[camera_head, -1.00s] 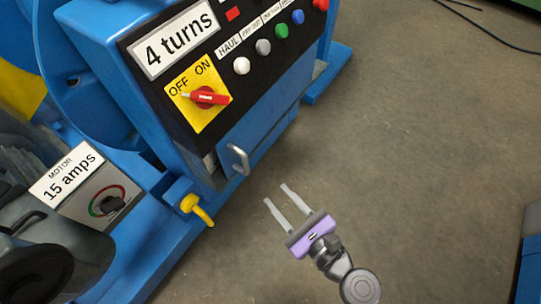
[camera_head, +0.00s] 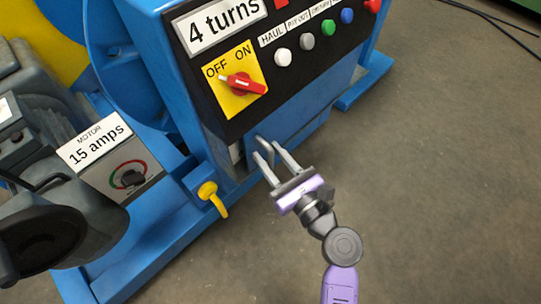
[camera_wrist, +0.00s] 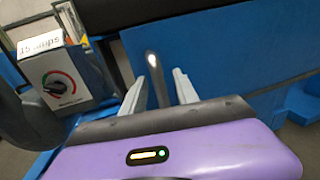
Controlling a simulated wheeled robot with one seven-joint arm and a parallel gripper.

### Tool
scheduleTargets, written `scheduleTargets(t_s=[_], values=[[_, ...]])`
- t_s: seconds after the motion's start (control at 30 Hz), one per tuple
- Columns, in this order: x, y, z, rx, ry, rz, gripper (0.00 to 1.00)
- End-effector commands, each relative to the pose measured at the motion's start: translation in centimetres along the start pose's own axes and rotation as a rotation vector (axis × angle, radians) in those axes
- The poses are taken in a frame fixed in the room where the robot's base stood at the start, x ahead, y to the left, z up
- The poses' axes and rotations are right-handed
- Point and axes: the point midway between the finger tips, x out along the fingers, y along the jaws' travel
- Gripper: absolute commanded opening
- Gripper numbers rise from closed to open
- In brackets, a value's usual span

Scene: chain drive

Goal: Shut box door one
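The box door (camera_head: 296,127) is a blue panel low on the blue machine, under the black control panel. A narrow pale gap shows by its left edge, so it looks slightly ajar. Its grey metal handle (camera_head: 262,142) is near that left edge. My gripper (camera_head: 266,151) is open at the handle, one finger on each side in the picture. In the wrist view the handle (camera_wrist: 155,72) stands between the two separated fingers (camera_wrist: 160,82), with the blue door (camera_wrist: 235,45) behind. I cannot tell whether a finger touches it.
A yellow hook-shaped lever (camera_head: 212,198) sticks out left of my gripper. The motor box (camera_head: 115,165) and blue base frame are further left. The red OFF/ON switch (camera_head: 243,84) and several buttons are above the door. The floor (camera_head: 440,180) at right is clear.

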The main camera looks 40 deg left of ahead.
Motion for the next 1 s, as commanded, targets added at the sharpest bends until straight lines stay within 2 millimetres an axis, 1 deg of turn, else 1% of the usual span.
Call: scheduleTargets(t_s=[0.17, 0.27, 0.3, 0.37, 1.0], values=[[0.01, 0.00, 0.01, 0.000, 0.000, 0.000, 0.36], [-0.01, 0.00, 0.01, 0.000, 0.000, 0.000, 0.18], [-0.01, 0.00, 0.01, 0.000, 0.000, 0.000, 0.11], [-0.01, 0.00, 0.01, 0.000, 0.000, 0.000, 0.00], [-0.05, -0.01, -0.01, 0.000, 0.000, -0.001, 0.00]])
